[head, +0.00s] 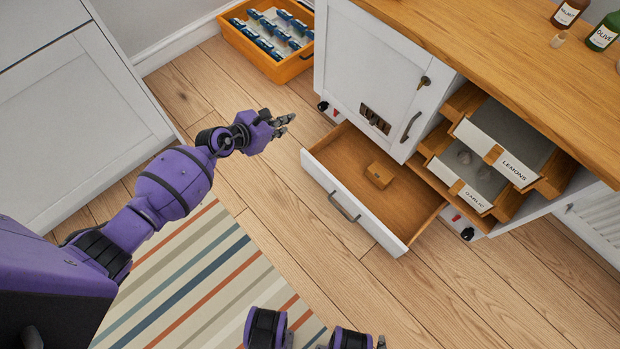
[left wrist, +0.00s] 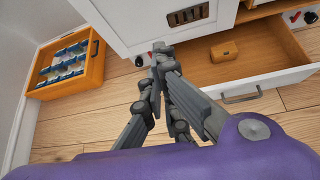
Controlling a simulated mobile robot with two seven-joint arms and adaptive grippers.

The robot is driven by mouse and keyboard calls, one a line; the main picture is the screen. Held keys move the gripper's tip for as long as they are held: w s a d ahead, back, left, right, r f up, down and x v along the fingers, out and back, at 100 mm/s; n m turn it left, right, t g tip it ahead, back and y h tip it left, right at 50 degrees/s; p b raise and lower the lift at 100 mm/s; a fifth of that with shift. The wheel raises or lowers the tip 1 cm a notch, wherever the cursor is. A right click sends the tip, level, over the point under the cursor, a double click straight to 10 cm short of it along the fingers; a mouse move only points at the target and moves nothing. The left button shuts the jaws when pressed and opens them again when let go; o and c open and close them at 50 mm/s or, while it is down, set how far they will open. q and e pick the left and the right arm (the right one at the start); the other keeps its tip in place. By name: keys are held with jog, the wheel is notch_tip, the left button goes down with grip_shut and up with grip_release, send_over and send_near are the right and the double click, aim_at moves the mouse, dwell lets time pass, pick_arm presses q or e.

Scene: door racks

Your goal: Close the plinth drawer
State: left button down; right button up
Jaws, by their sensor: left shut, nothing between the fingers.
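The plinth drawer (head: 351,212) is pulled out at the bottom of the white cabinet, with a white front and a grey bar handle (head: 344,207). A small wooden block (head: 379,175) lies inside it. In the left wrist view the drawer front (left wrist: 262,88) is at the right, with its handle (left wrist: 242,97) showing. My left gripper (head: 285,125) is shut and empty, in front of the cabinet and to the left of the drawer, apart from it. It also shows in the left wrist view (left wrist: 162,62). My right gripper's fingers cannot be made out at the bottom edge of the head view.
A wooden crate (head: 262,66) with several blue packs stands on the floor by the wall. The cabinet (head: 372,62) has bins labelled lemons (head: 505,139) and garlic (head: 467,184). A striped rug (head: 200,285) lies in front. Floor before the drawer is clear.

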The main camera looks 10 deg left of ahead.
pick_arm(q)
jog(key=s+f+g+b, duration=0.1)
jog(key=s+f+b, duration=0.2)
jog(key=f+b, duration=0.95)
jog(key=s+f+g+b, duration=0.1)
jog(key=s+f+b, duration=0.35)
jog(key=f, duration=1.45)
jog(key=w+d+f+b, duration=0.6)
jog(key=w+b, duration=0.2)
jog(key=w, duration=0.2)
jog(key=shift+w+d+n, duration=0.25)
jog(key=shift+d+n, duration=0.05)
jog(key=shift+d, duration=0.05)
pick_arm(e)
notch_tip(320, 180, down, 24)
jog(key=w+n+g, duration=0.1)
jog(key=w, duration=0.1)
jog(key=shift+w+d+f, duration=0.2)
jog(key=shift+w+d, duration=0.05)
jog(key=shift+w, duration=0.05)
pick_arm(q)
jog(key=shift+f, duration=0.1)
pick_arm(e)
jog(key=shift+s, duration=0.15)
